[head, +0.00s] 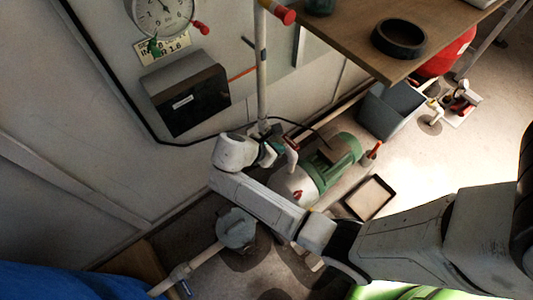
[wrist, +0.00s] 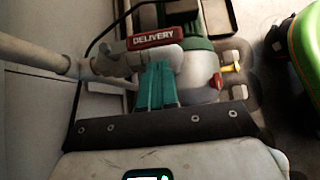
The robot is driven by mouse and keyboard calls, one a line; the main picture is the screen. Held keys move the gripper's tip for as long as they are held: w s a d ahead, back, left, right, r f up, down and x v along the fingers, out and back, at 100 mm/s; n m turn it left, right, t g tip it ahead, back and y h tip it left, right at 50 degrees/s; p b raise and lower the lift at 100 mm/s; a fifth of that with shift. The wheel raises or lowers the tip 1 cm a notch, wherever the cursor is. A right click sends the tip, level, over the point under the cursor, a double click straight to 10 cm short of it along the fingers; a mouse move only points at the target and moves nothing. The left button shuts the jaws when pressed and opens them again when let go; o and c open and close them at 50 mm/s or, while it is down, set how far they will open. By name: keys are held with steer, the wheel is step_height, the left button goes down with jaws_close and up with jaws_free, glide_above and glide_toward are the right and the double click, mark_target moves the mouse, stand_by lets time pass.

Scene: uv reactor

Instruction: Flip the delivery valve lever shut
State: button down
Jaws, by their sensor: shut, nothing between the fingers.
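The delivery valve lever (wrist: 153,38) is a red bar marked "DELIVERY". In the wrist view it lies nearly level across the white pipe fitting (wrist: 150,58), just beyond my fingertips. My gripper (wrist: 157,68) has teal fingers, shut and empty, pointing at the fitting just below the lever. I cannot tell whether they touch it. In the head view my gripper (head: 270,152) is beside the upright pipe at the pump, and a small red part, likely the lever (head: 292,145), shows just right of it. My wrist hides part of the valve there.
The green pump motor (head: 338,160) stands right of my gripper. A white upright pipe (head: 261,70) and a dark box (head: 187,97) are on the wall side. A wooden table (head: 350,35) overhangs behind. A grey bin (head: 392,108) and shallow tray (head: 370,197) stand on the floor.

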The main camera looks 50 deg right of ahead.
steer(key=shift+s+d, duration=0.2)
steer(key=shift+d, duration=0.6)
steer(key=shift+s+r+p, duration=0.1)
steer(key=shift+r+p, duration=0.05)
steer(key=shift+p, duration=0.15)
